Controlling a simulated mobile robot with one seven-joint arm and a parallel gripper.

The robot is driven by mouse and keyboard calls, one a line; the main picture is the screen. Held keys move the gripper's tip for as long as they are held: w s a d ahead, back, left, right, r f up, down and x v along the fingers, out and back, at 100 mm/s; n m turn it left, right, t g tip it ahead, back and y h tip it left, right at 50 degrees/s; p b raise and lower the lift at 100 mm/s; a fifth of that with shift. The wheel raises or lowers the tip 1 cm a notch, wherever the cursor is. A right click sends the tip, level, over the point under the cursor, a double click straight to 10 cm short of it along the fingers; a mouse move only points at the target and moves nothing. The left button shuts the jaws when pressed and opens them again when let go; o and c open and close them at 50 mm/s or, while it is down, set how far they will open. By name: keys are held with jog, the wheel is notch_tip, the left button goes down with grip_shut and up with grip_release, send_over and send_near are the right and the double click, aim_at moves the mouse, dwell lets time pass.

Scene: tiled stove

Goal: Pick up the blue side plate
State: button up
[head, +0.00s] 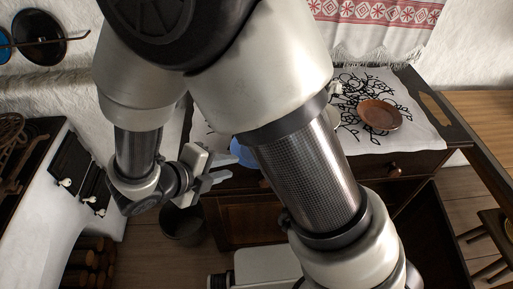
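A blue piece (243,152), likely the blue side plate, shows on the near left part of the cloth-covered dark wooden cabinet (350,168). My arm hides most of it, so its full outline cannot be seen. My gripper (228,166) is just left of the blue piece, with its fingers pointing right towards it. The fingers are apart with a gap between them, and nothing shows in the gap. I cannot tell whether they touch the blue piece.
A brown plate (379,114) lies on the patterned cloth (412,125) at the right. A dark pot (183,226) stands on the floor below my gripper. The white stove (62,190) is at the left. A dark round pan (38,38) and another blue round thing (4,48) are at the upper left.

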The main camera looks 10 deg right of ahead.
jog(key=x, duration=0.2)
jog(key=b+x, duration=0.1)
jog(key=x, duration=0.1)
jog(key=shift+w+d, duration=0.15)
jog(key=shift+w, duration=0.35)
grip_shut()
notch_tip(320, 180, up, 10)
jog(key=p, duration=0.3)
jog(key=w+d+r+n+t+y+p, duration=0.2)
jog(key=w+d+r+n+y+p, duration=0.2)
jog(key=w+d+r+p, duration=0.5)
jog(key=w+d+r+n, duration=0.1)
jog(key=w+d+r, duration=0.2)
jog(key=d+r, duration=0.2)
jog(key=shift+d+r+t, duration=0.2)
jog(key=shift+r+t, duration=0.1)
jog(key=shift+r, duration=0.35)
